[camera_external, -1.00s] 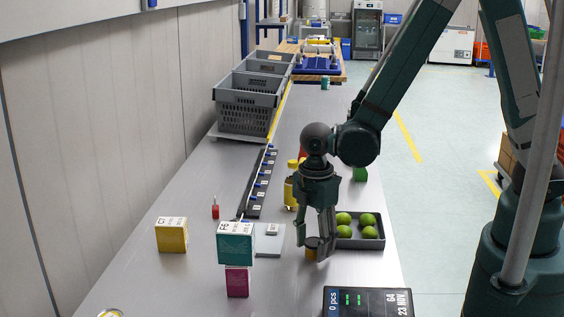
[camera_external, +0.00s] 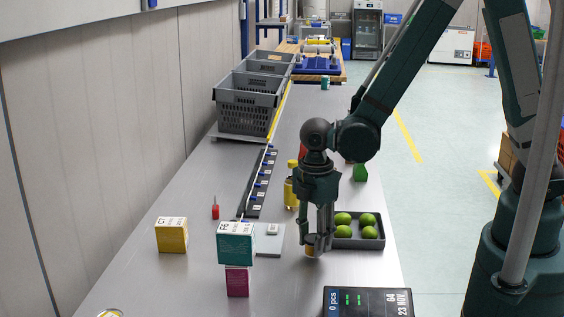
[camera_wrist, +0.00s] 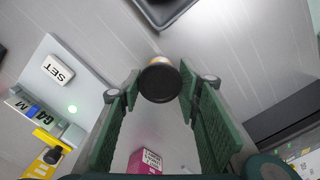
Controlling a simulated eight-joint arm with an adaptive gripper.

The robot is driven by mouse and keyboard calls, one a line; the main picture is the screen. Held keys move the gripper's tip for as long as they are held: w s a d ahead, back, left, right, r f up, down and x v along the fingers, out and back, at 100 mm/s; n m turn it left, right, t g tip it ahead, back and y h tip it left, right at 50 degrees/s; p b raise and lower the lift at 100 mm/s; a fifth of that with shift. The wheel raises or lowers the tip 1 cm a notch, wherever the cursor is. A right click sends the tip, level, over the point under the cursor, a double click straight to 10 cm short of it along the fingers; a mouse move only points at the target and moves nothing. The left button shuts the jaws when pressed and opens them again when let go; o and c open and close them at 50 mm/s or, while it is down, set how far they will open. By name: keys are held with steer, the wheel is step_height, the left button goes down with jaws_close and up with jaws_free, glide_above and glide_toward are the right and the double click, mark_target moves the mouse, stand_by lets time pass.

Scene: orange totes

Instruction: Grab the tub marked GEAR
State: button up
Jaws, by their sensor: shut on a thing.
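A small orange-amber tub (camera_external: 310,241) stands on the metal bench, left of the tray of green fruit. In the wrist view its round dark lid (camera_wrist: 160,83) faces me, with a little of the amber side above it. No marking on it is readable, so I cannot confirm GEAR. My gripper (camera_external: 318,243) points down and is shut on this tub; the fingers hide part of it. In the wrist view my gripper (camera_wrist: 160,86) has a finger on each side of the lid. The tub appears upright and at bench level.
A dark tray (camera_external: 343,243) of green fruit stands close on the right. A teal box (camera_external: 236,243) sits on a magenta box (camera_external: 237,282) to the left, near a yellow box (camera_external: 171,235). A yellow bottle (camera_external: 290,191) stands just behind. A display (camera_external: 368,302) lies in front.

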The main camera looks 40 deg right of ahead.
mark_target(313, 238)
steer(key=shift+r+p, duration=0.4)
steer(key=shift+r, duration=4.05)
